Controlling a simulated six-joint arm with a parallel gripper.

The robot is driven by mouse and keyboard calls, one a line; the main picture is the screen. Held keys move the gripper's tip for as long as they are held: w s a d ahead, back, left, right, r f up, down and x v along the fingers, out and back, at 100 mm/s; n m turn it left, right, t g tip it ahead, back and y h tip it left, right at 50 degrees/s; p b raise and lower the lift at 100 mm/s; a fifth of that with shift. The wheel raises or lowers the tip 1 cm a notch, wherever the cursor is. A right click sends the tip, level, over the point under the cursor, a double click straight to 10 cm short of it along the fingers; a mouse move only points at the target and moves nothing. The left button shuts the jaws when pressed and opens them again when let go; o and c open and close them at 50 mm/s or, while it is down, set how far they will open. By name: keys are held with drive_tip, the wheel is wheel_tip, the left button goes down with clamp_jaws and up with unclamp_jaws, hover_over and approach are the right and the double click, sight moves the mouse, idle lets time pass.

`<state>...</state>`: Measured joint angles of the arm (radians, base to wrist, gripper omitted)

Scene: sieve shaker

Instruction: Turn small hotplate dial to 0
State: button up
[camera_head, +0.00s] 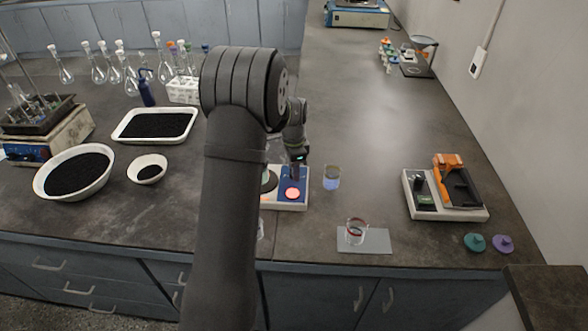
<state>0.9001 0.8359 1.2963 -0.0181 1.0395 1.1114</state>
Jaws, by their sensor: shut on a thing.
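The small hotplate (300,204) has a pale base and a blue panel, and stands near the bench's front edge. A red-glowing disc (292,194) shows on its front part, and a pale green round part is partly behind my arm at its left. My gripper (298,164) points down over the back of the blue panel and is shut on the hotplate dial. The dial itself is hidden by the gripper, so its setting cannot be read. My arm covers the hotplate's left side.
A beaker (332,177) stands close right of the hotplate. Another glass (356,231) is on a grey mat (378,240). A balance-like device with an orange part (449,162) stands at right. White trays and bowls of black grains (75,174) lie left. The bench's middle back is clear.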

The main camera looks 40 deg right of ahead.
drive_tip(key=shift+n, duration=0.3)
drive_tip(key=n, duration=0.9)
drive_tip(key=shift+n, duration=0.3)
drive_tip(key=n, duration=0.4)
drive_tip(key=shift+n+h, duration=0.3)
drive_tip(key=n, duration=0.5)
drive_tip(key=o, duration=1)
drive_tip(key=shift+c, duration=0.2)
wheel_tip(320, 180, up, 18)
drive_tip(key=shift+a+f, duration=0.25)
drive_tip(key=shift+a, duration=0.1)
